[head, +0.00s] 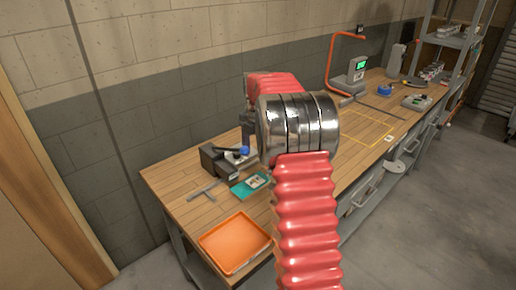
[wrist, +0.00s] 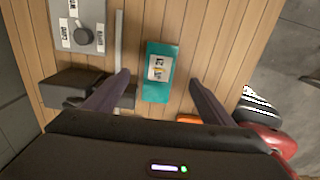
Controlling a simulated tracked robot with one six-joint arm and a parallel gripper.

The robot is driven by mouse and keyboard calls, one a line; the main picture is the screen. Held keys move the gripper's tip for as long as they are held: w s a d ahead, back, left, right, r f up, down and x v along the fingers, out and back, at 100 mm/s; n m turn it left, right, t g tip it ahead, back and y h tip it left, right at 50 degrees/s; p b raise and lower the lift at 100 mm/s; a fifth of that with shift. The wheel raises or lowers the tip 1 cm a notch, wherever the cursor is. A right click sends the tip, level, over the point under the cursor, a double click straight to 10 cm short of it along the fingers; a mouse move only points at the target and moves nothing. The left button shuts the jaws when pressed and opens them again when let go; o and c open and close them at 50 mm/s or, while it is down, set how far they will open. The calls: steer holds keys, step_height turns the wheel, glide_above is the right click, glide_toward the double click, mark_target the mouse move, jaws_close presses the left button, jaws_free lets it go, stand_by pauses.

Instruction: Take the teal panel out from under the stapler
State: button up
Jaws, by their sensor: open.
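The teal panel (wrist: 149,91) lies flat on the wooden bench, with a pale label or card (wrist: 159,67) on its face. It also shows in the head view (head: 240,191). No stapler can be made out on top of the panel. A dark block (wrist: 70,84) lies to its left; I cannot tell whether it is the stapler. My gripper (wrist: 158,78) is open, with one finger on each side of the panel in the wrist view and nothing between them that I can see held. In the head view my arm hides most of the gripper.
A grey plate with a knob and labels (wrist: 92,12) lies beyond the dark block. A T-shaped metal tool (head: 207,190) and an orange tray (head: 262,240) lie near the bench's close end. A scale-like device with a green display (head: 352,78) stands farther off.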

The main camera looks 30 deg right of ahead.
mark_target(257, 180)
step_height(257, 180, down, 10)
steer(key=shift+f, duration=0.1)
stand_by(0.4)
steer(key=shift+c, duration=0.6)
steer(key=c, duration=1.1)
